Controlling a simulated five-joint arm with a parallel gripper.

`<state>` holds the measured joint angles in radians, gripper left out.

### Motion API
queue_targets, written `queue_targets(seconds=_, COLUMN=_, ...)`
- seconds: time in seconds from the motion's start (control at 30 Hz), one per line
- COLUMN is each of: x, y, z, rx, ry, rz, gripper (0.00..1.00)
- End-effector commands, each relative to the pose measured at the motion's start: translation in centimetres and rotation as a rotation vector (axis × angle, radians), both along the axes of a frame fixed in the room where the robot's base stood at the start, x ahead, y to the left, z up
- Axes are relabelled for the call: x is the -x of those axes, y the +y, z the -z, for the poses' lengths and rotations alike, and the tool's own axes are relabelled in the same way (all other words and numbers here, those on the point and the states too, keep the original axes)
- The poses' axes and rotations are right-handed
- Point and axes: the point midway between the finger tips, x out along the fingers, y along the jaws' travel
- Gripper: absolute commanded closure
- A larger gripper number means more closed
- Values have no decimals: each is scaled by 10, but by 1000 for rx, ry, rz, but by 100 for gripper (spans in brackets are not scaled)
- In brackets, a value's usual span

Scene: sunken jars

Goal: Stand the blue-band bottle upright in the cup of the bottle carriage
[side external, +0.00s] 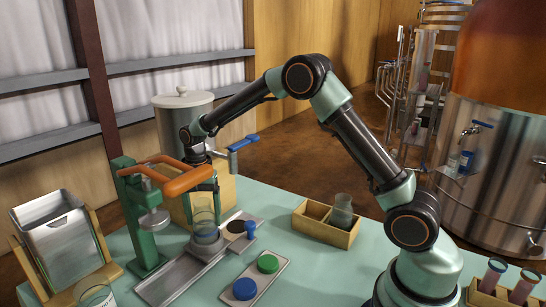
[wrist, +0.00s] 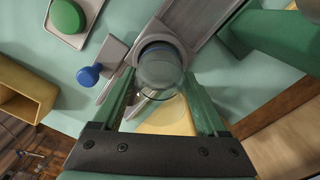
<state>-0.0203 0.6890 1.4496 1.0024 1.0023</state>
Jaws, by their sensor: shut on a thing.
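My gripper (side external: 203,198) is shut on the clear glass blue-band bottle (side external: 204,222), with one finger on each side. In the wrist view the bottle (wrist: 160,72) is between the fingers (wrist: 158,85), with a blue arc near its far end. The bottle looks upright, over the grey round cup (side external: 207,238) of the bottle carriage. In the wrist view the cup's rim (wrist: 183,52) surrounds the bottle's lower end. I cannot tell whether the bottle rests on the cup's floor.
A green press (side external: 134,215) with an orange handle (side external: 176,180) stands close at left. A tray (side external: 256,278) holds a green and a blue cap in front. A blue knob (side external: 250,226) is right of the cup. A wooden box (side external: 318,222) with a jar (side external: 342,212) stands further right.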

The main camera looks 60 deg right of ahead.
Motion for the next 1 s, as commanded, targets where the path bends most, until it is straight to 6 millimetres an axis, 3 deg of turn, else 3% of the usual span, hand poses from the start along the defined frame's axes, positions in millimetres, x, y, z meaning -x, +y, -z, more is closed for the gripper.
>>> queue_targets(seconds=0.4, x=0, y=0, z=7, rx=0, ry=0, rz=0, gripper=90)
queue_targets(seconds=0.43, x=0, y=0, z=7, rx=0, ry=0, rz=0, gripper=17)
queue_targets(seconds=0.5, x=0, y=0, z=7, rx=0, ry=0, rz=0, gripper=0)
queue_targets(seconds=0.77, x=0, y=0, z=6, rx=0, ry=0, rz=0, gripper=0)
queue_targets(seconds=1.0, x=-1, y=0, z=-25, rx=0, ry=-4, rz=0, gripper=0)
